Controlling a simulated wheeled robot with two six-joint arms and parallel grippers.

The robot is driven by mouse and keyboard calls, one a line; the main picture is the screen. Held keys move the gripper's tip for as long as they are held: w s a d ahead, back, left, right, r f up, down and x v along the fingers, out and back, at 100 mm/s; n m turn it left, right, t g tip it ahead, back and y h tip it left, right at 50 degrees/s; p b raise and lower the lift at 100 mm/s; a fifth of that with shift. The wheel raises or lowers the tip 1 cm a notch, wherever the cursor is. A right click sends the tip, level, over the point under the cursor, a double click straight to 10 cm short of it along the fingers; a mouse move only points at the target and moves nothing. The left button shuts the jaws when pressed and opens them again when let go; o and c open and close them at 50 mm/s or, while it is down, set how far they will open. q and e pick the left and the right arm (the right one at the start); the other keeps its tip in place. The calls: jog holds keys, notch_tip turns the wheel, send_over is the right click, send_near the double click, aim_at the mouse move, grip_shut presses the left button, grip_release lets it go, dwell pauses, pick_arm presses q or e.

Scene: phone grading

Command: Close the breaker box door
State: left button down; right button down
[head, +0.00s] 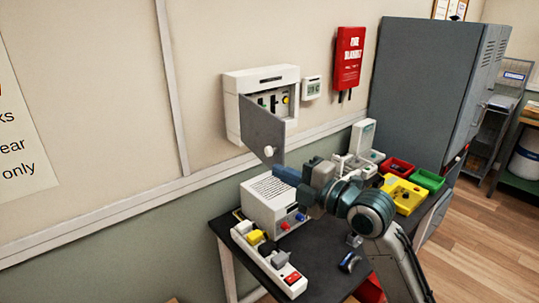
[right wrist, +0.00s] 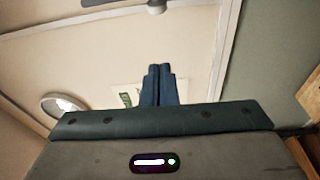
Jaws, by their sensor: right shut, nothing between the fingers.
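The breaker box (head: 232,110) is a white case on the wall, with switches and a yellow button showing inside. Its grey door (head: 260,127) stands open, hinged at the left and swung out into the room. A round white knob (head: 268,151) sits near the door's lower free corner. My right gripper (head: 279,172) is just below and right of the knob, and looks apart from it. In the right wrist view its blue fingers (right wrist: 158,85) are shut together and empty. A pale knob (right wrist: 156,6) shows beyond them at the top edge. My left gripper is out of view.
Below is a dark table (head: 228,228) with a white ribbed unit (head: 268,200), a power strip (head: 270,262) and coloured bins (head: 428,180). A small thermostat (head: 312,88) and a red fire blanket case (head: 348,55) hang right of the box. A grey cabinet (head: 420,85) stands further right.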

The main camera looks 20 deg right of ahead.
jog(key=w+p, duration=0.6)
jog(key=w, duration=0.2)
jog(key=shift+a, duration=0.25)
dwell(0.5)
